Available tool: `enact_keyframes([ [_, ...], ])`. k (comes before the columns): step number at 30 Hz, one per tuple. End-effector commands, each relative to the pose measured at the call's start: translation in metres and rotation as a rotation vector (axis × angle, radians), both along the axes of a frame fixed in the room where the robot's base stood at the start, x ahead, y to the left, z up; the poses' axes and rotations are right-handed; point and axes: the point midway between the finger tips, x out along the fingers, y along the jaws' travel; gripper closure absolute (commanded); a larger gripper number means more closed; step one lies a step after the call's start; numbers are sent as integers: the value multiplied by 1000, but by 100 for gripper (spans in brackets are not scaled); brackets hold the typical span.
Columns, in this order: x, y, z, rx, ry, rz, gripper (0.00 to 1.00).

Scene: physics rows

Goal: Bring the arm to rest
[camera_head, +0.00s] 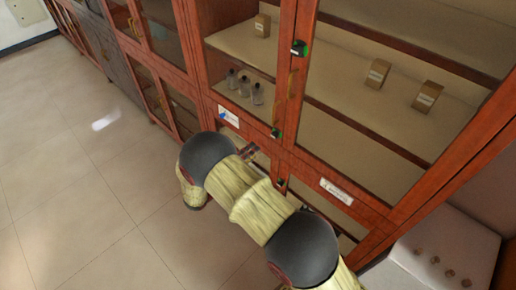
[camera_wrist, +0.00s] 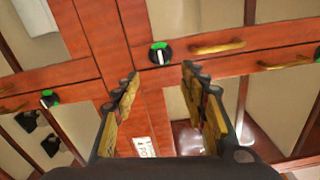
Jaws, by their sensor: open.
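My gripper (camera_wrist: 160,78) is open in the wrist view, its two yellow-padded fingers apart with nothing between them. It faces the red-brown wooden cabinet, and a black and green lock knob (camera_wrist: 160,54) shows just beyond the fingertips. A brass handle (camera_wrist: 218,47) is to the right of that knob. In the head view my arm reaches from the bottom right toward the cabinet (camera_head: 288,70). Its far end is mostly hidden behind my own arm links.
Small boxes (camera_head: 377,73) and several bottles (camera_head: 244,86) stand on shelves behind the cabinet glass. A white unit (camera_head: 440,255) with round knobs is at the lower right. The tiled floor (camera_head: 75,190) on the left is clear.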

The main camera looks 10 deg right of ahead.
Motion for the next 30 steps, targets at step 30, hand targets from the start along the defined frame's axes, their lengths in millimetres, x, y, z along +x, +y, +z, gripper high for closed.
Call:
enact_keyframes([
  [30, -38, -13, -40, 311, -235, -121, 57],
])
